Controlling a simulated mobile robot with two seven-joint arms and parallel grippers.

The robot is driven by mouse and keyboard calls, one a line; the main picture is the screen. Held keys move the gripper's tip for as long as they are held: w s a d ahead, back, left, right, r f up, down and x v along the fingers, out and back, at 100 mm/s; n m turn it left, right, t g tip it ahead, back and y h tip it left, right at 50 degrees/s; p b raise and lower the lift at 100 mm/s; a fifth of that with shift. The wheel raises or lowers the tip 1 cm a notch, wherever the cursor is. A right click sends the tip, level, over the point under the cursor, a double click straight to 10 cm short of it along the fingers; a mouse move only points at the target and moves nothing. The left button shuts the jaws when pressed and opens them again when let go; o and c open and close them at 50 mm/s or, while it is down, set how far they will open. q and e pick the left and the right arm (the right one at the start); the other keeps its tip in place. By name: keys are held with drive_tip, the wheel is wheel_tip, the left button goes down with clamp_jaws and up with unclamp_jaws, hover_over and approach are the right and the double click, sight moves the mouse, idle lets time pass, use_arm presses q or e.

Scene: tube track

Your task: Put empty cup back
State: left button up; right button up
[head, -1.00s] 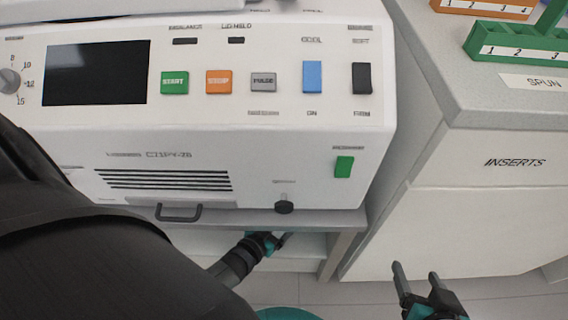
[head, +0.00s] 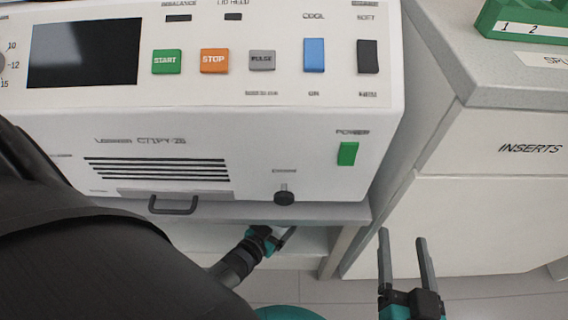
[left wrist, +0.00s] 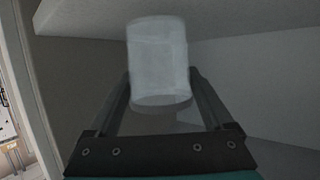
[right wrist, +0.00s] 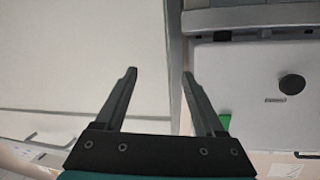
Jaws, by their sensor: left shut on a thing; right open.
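The cup (left wrist: 158,60) is a pale, translucent cylinder in the left wrist view. My left gripper (left wrist: 160,85) is shut on it, with one finger on each side. Below and behind the cup the view is dark grey, and I cannot tell whether it touches a surface. In the head view my left gripper (head: 275,238) is at the open shelf space under the white machine; the cup is hard to make out there. My right gripper (head: 402,245) is open and empty in front of the drawer cabinet. It also shows open in the right wrist view (right wrist: 160,75).
The white centrifuge (head: 220,130) stands on a grey bench (head: 335,213) with open space below. A cabinet with an INSERTS drawer (head: 520,130) is at the right, with a green numbered rack (head: 525,22) on top. Floor shows between bench and cabinet.

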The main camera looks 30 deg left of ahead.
use_arm(q)
drive_tip(key=shift+w+d+f, duration=0.1)
drive_tip(key=shift+w+f, duration=0.15)
drive_tip(key=shift+f, duration=0.05)
use_arm(e)
drive_tip(key=shift+s+a+r+t, duration=0.3)
drive_tip(key=shift+s+r+t, duration=0.15)
drive_tip(key=shift+t, duration=0.35)
use_arm(q)
drive_tip(key=shift+f, duration=0.15)
drive_tip(key=o, duration=1.1)
